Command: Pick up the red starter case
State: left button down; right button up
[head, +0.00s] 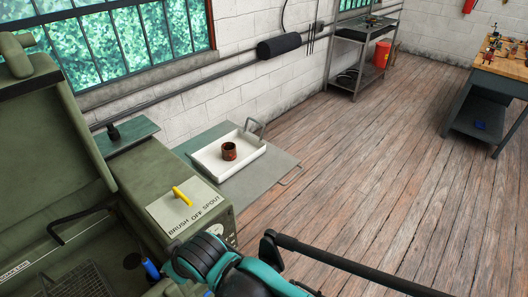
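A short reddish-brown hollow cylinder (229,151), the only thing here that looks like the red starter case, stands upright with its open end up. It is inside a shallow white tray (208,170) in the head view, left of the middle. Nothing is touching it except the tray. Teal and black links of my own arm show at the bottom centre, well below the tray in the picture. Neither of my grippers can be made out in this view.
A green cabinet with an open lid (30,130) fills the left side. Its sloped panel (165,213) has a yellow handle (181,196). A black bar (340,262) crosses the lower right. A workbench (495,75) stands far right. The wooden floor (345,160) between is clear.

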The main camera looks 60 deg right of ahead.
aim_at(229, 151)
jog(key=z, duration=1.6)
jog(key=i+l, duration=0.1)
jog(key=l, duration=0.3)
jog(key=i+l+u, duration=0.1)
jog(key=l, duration=0.25)
jog(key=i+l+u, duration=0.15)
jog(key=i+l, duration=0.15)
jog(key=i+l+u, duration=0.1)
jog(key=l, duration=0.35)
jog(key=i+l+u, duration=0.1)
jog(key=l, duration=0.35)
jog(key=i+l+u, duration=0.15)
jog(key=i, duration=0.4)
jog(key=i+l+u, duration=0.2)
jog(key=i, duration=0.35)
jog(key=i+j, duration=0.05)
